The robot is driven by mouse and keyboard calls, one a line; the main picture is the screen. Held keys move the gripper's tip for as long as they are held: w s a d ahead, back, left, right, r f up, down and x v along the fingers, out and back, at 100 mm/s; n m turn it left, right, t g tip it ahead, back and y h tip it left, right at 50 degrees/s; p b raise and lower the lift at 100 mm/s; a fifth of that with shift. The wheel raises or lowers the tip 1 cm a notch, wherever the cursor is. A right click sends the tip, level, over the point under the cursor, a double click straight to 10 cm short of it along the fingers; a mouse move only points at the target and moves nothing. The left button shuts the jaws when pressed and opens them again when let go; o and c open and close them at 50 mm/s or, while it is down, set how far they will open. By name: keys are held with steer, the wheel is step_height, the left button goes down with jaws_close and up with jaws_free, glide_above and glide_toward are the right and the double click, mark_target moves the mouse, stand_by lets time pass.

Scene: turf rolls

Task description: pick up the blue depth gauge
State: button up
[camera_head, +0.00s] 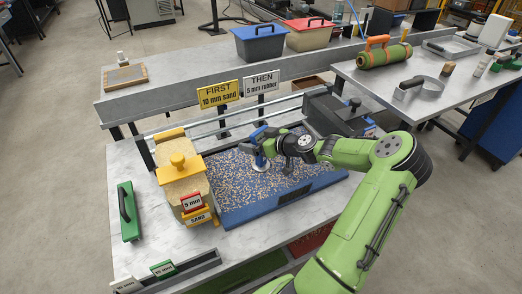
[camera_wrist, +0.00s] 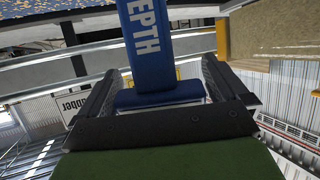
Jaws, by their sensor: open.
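In the wrist view the gauge's blue body (camera_wrist: 150,45), lettered "DEPTH", lies between the two dark fingers of my gripper (camera_wrist: 162,80). The fingers are open, with a gap visible on each side of the body. In the head view the gripper partly hides the gauge.
A yellow-handled sand hopper (camera_head: 180,178) stands left of the tray. Two signs (camera_head: 219,95) and a metal rail are behind it. A dark box (camera_head: 340,113) stands at the back right. A green tool (camera_head: 128,211) lies at the left, with free table around it.

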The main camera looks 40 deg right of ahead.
steer(key=c, duration=1.2)
step_height(320, 180, up, 10)
steer(key=shift+r+p, duration=0.1)
steer(key=shift+p, duration=1.15)
steer(key=shift+c, duration=0.2)
